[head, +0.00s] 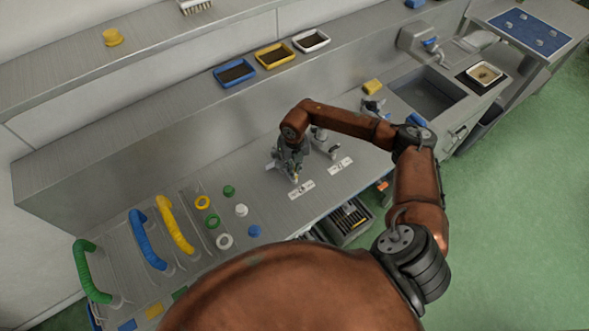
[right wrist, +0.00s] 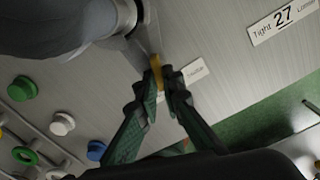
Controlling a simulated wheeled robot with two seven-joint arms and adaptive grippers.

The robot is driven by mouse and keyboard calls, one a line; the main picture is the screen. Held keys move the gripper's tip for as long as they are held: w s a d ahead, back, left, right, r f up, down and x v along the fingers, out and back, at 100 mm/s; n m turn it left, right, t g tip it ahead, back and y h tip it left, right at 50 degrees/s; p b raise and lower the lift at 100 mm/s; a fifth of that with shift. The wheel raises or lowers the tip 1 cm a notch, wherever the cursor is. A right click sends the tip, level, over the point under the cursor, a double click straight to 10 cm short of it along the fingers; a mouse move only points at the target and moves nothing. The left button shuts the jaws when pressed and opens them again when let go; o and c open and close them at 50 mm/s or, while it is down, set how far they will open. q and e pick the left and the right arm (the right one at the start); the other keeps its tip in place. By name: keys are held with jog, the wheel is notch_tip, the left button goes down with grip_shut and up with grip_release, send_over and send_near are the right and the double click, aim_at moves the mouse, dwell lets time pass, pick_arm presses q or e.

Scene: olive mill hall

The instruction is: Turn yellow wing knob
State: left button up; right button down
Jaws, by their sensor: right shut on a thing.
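The yellow wing knob (right wrist: 156,66) shows in the right wrist view as a narrow upright wing at the end of a grey metal fitting. The fingertips of my right gripper (right wrist: 160,80) are shut on it from either side. In the head view my right gripper (head: 294,176) is low over the steel counter, beside a white label plate (head: 301,190), and largely hides the knob. In the right wrist view, one plate (right wrist: 283,19) reads "Tight 27" and part of another word. The knob's lower part is hidden by the fingers. My left gripper is not in view.
A second grey fitting (head: 332,150) stands close to the right. Several coloured caps, hoses with green (head: 86,270), blue and yellow colours, and a sink (head: 425,92) are on the counter. Trays (head: 234,73) line the shelf behind. An open drawer (head: 347,222) sits below the front edge.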

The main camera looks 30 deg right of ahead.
jog(key=m, duration=0.3)
jog(key=shift+r+m, duration=0.1)
jog(key=shift+m, duration=0.3)
jog(key=m, duration=0.3)
jog(key=shift+m+p, duration=0.3)
jog(key=m+p, duration=0.1)
jog(key=m, duration=0.5)
jog(key=shift+m, duration=0.3)
jog(key=shift+p, duration=0.3)
jog(key=c, duration=2.1)
grip_release()
notch_tip(320, 180, up, 12)
jog(key=shift+f, duration=0.1)
